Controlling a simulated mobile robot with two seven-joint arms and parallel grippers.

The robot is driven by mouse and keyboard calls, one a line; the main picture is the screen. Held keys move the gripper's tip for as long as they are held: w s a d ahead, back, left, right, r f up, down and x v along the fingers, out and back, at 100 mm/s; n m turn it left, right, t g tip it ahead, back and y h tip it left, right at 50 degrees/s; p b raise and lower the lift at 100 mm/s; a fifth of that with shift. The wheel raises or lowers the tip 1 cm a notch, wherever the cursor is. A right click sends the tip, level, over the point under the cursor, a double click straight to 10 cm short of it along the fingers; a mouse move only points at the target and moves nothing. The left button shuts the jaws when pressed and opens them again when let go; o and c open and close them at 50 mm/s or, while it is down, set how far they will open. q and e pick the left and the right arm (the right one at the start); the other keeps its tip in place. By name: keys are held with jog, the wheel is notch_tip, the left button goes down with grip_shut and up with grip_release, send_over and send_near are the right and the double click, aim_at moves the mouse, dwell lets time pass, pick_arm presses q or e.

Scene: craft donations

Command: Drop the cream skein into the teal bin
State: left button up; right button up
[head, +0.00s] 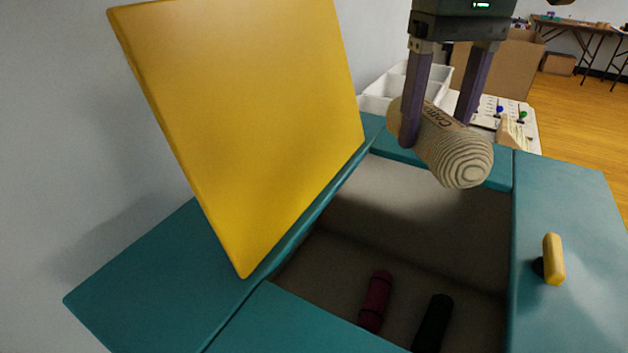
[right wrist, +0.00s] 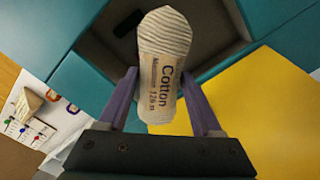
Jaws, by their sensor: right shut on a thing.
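The cream skein (head: 450,148) has a paper band and is held lying on its side between the two fingers of my right gripper (head: 438,120). In the right wrist view the skein (right wrist: 165,35) shows its "Cotton" label, with the gripper (right wrist: 160,105) shut around it. The teal bin (head: 565,205) stands below with its yellow lid (head: 240,110) raised at the left. The skein is above the far part of the opening. Inside lie a dark red skein (head: 375,302) and a dark green or black one (head: 433,325). My left gripper is out of view.
A yellow handle (head: 553,259) sticks up from the bin's right rim. Behind the bin are a white divided tray (head: 385,88), a white board with coloured pegs (head: 515,112) and a cardboard box (head: 510,65). A wall borders the left side.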

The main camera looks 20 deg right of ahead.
jog(key=shift+f+b, duration=1.05)
jog(key=shift+f, duration=0.95)
jog(key=o, duration=1.4)
jog(key=shift+r, duration=0.15)
notch_tip(320, 180, up, 10)
jog(key=shift+f, duration=0.1)
